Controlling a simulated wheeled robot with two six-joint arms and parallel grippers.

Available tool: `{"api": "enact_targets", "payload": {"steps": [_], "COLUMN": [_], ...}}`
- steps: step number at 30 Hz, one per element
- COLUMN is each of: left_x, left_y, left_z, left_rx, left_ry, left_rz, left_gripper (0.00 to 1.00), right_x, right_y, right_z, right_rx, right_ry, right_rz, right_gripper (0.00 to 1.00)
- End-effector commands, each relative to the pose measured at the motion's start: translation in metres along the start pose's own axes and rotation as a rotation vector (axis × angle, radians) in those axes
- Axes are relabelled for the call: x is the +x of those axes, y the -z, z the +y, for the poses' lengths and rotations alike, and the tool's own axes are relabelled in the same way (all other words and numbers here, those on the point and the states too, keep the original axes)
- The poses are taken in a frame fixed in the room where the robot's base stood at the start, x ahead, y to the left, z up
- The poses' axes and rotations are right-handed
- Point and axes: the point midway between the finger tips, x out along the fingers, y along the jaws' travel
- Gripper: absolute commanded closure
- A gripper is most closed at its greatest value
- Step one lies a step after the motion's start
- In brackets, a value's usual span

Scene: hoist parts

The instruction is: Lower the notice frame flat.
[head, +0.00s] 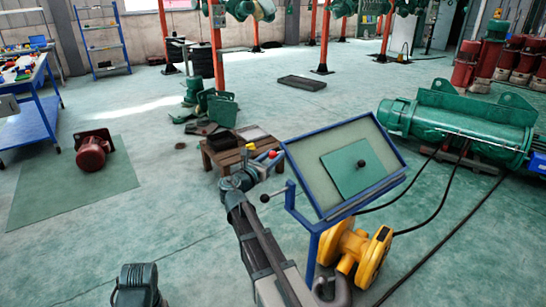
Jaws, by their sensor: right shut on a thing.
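The notice frame (303,188) is a blue-rimmed panel on a blue post, right of centre in the head view. It stands tilted, its pale face turned up and toward me. A green sheet (345,175) with a dark round knob lies on its face. A small rod with a black ball (264,198) sticks out at its left side. My right gripper (272,160) is at the frame's upper left edge and is shut on it; the exact contact is small and partly hidden. My left gripper is not in view.
A low wooden stand (222,158) is just behind my right gripper. A yellow wheeled machine (358,250) stands under the frame, with black cables running right. A large green hoist (455,122) lies at the right.

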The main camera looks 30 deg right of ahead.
Motion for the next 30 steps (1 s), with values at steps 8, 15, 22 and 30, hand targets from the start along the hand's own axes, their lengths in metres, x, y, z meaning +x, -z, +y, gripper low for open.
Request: {"api": "enact_targets", "payload": {"steps": [8, 15, 22, 30], "left_x": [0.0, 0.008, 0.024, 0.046], "left_y": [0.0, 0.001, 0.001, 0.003], "left_z": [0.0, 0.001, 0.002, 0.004], "left_rx": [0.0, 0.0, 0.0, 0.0], "left_ry": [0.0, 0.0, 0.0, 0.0], "left_rz": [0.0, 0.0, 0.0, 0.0], "left_gripper": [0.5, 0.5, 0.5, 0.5], "right_x": [0.0, 0.003, 0.008, 0.014], "right_y": [0.0, 0.011, 0.035, 0.068], "right_z": [0.004, 0.012, 0.025, 0.039], "right_rx": [-0.003, -0.04, -0.126, -0.251], "right_ry": [-0.01, -0.011, -0.011, -0.01], "right_rz": [-0.001, 0.014, 0.048, 0.101], "right_gripper": [1.0, 1.0, 1.0, 1.0]}}
